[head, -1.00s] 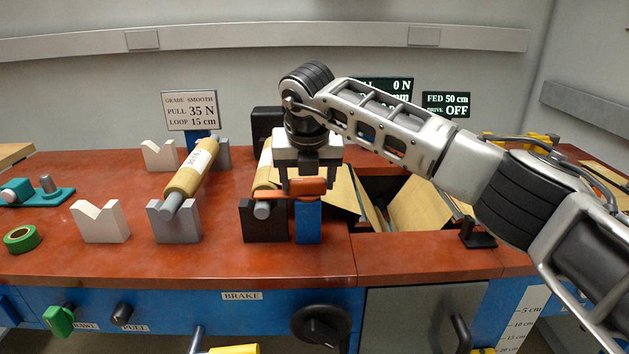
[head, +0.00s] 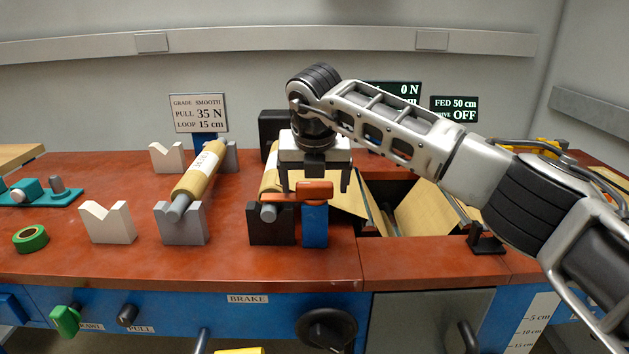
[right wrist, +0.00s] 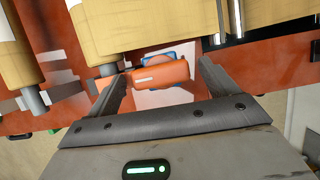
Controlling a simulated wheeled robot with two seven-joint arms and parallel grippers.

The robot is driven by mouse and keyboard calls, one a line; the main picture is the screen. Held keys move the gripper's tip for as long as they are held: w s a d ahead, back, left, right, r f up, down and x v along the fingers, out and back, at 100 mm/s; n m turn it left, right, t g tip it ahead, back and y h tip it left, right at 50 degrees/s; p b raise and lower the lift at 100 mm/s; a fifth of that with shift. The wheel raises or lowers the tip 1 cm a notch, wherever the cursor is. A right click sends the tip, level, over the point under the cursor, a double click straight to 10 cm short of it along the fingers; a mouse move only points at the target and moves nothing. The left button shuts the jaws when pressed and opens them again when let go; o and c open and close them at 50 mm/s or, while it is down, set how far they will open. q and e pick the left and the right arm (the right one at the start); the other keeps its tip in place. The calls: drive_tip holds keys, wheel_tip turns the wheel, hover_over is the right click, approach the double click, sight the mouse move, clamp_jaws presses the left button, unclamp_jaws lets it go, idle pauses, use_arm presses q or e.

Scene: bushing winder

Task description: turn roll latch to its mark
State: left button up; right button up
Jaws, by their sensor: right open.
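The orange roll latch (head: 314,190) sits on top of a blue post (head: 315,228), and its thin bar reaches left over the roll's grey shaft end (head: 268,213). My right gripper (head: 316,188) points down over the latch, open. In the right wrist view the latch (right wrist: 165,74) lies between the two spread fingers (right wrist: 163,72), nearer the left one, with gaps on both sides. A short pale stripe shows on the latch there. I cannot make out the mark for certain. My left gripper is not in view.
The tan roll (head: 270,178) rests in a black cradle (head: 268,232). A second roll (head: 200,170) lies in grey cradles to the left. An open bin (head: 408,250) with paper sheets is at right. Free red bench top (head: 120,262) lies at front left.

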drive_tip(key=b+v, duration=0.1)
drive_tip(key=v, duration=1.5)
drive_tip(key=shift+w+f, duration=0.1)
drive_tip(key=shift+w, duration=0.05)
